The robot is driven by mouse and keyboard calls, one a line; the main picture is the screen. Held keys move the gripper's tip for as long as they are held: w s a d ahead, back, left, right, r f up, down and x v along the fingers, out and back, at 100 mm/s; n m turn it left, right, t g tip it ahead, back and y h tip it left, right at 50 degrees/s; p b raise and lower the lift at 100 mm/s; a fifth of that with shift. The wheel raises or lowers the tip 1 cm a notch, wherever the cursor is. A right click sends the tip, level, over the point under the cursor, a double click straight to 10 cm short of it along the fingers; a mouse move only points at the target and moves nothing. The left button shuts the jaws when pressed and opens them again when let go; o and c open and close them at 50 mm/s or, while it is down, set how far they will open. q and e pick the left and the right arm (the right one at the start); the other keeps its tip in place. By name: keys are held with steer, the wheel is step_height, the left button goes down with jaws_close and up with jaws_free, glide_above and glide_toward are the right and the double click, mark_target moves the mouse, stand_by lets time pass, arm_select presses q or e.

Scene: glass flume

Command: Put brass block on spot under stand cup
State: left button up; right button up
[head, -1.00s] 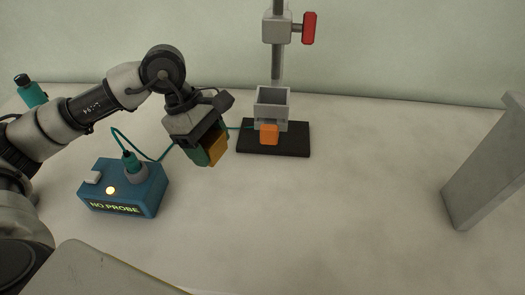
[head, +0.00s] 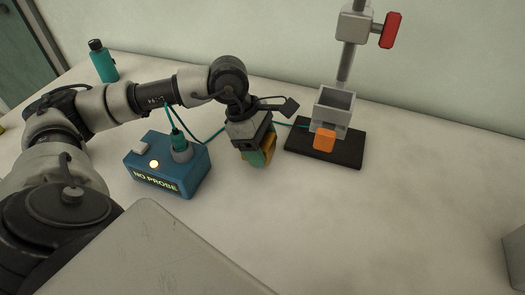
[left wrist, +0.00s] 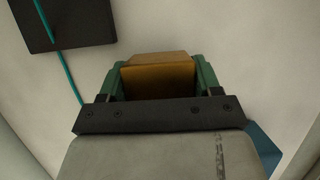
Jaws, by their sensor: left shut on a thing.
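My left gripper (head: 262,158) is shut on the brass block (head: 270,146), which shows between its green fingers. In the left wrist view the brass block (left wrist: 158,78) sits between both fingers (left wrist: 160,82). The gripper is left of the stand and apart from it. The stand has a black base (head: 340,152), an upright post (head: 346,64) and a grey open-topped cup (head: 334,106). An orange block-shaped piece (head: 324,139) is at the cup's lower front. In the left wrist view part of a black plate (left wrist: 68,20) shows at upper left. I cannot make out a marked spot. My right gripper is not in view.
A blue box (head: 168,166) reading "NO PROBE" stands left of the gripper, with a teal probe (head: 178,138) and cable. A teal bottle (head: 103,62) stands at the back left. A red knob (head: 390,30) juts from the stand. The table's right middle is clear.

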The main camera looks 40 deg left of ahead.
arm_select(q)
steer(key=shift+w+f, duration=0.1)
steer(key=shift+f, duration=1)
steer(key=shift+f, duration=0.1)
steer(key=o, duration=1.1)
steer(key=shift+f, duration=0.1)
steer(key=o, duration=0.4)
steer(key=shift+o, duration=0.2)
